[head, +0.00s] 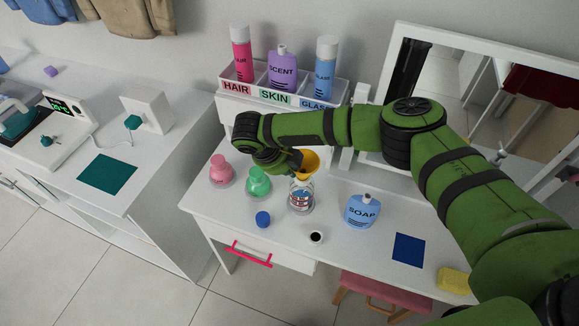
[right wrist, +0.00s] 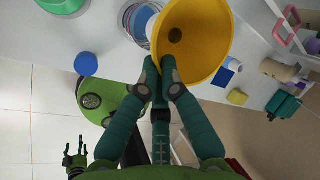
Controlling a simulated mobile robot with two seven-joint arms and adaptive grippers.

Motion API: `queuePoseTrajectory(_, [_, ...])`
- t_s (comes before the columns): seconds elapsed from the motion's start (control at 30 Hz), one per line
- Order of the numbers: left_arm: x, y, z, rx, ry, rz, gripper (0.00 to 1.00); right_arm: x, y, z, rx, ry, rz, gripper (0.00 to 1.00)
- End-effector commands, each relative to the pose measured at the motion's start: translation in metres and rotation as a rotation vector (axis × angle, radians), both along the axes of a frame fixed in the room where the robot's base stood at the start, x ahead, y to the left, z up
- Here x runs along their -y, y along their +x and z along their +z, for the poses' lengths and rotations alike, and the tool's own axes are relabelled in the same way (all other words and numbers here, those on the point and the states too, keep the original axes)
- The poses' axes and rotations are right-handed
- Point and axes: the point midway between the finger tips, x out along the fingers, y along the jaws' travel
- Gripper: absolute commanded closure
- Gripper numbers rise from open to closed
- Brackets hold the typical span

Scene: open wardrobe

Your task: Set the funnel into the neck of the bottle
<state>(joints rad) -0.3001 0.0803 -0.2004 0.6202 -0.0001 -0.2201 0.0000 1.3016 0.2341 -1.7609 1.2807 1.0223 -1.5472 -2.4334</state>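The yellow funnel (head: 308,158) is in my right gripper (head: 285,163), at the top of the clear bottle (head: 300,197). The bottle stands upright on the white table. In the right wrist view the fingers (right wrist: 168,75) are shut on the funnel's edge (right wrist: 200,45). The bottle (right wrist: 141,22) shows partly behind the funnel there. I cannot tell whether the stem is inside the neck or above it. My left gripper (right wrist: 75,157) hangs open and empty at the lower left of the right wrist view; the head view does not show it.
Pink (head: 221,172) and green (head: 258,183) flasks stand left of the bottle. A blue cap (head: 263,219) and a small dark-filled cup (head: 316,237) lie in front. A blue soap bottle (head: 362,210) stands right, before a blue square (head: 409,250) and yellow sponge (head: 454,281).

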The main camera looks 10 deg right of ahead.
Motion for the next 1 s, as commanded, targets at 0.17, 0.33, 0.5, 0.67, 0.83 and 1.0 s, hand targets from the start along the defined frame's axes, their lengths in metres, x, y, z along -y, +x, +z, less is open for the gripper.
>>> queuePoseTrajectory(0.17, [0.0,0.0,-0.003,0.0,0.0,0.0,0.23,0.0,0.0,-0.005,0.001,0.0,0.0,1.0])
queuePoseTrajectory(0.33, [0.0,0.0,-0.005,0.0,0.0,0.001,0.23,0.0,0.0,-0.009,0.001,0.0,0.0,1.0])
queuePoseTrajectory(0.5, [0.0,0.0,-0.006,0.0,0.0,0.001,0.23,0.0,0.0,-0.014,0.0,0.0,0.0,1.0])
queuePoseTrajectory(0.67, [0.0,0.0,-0.006,0.0,0.0,0.001,0.23,0.0,0.0,-0.013,0.0,0.0,0.0,0.67])
queuePoseTrajectory(0.83, [0.0,0.0,-0.006,0.0,0.0,0.001,0.23,0.0,0.0,-0.013,0.0,0.0,0.0,0.67])
queuePoseTrajectory(1.0, [-0.001,-0.001,-0.006,-0.001,0.001,0.001,0.23,-0.002,0.0,-0.008,0.001,0.002,0.001,0.67])
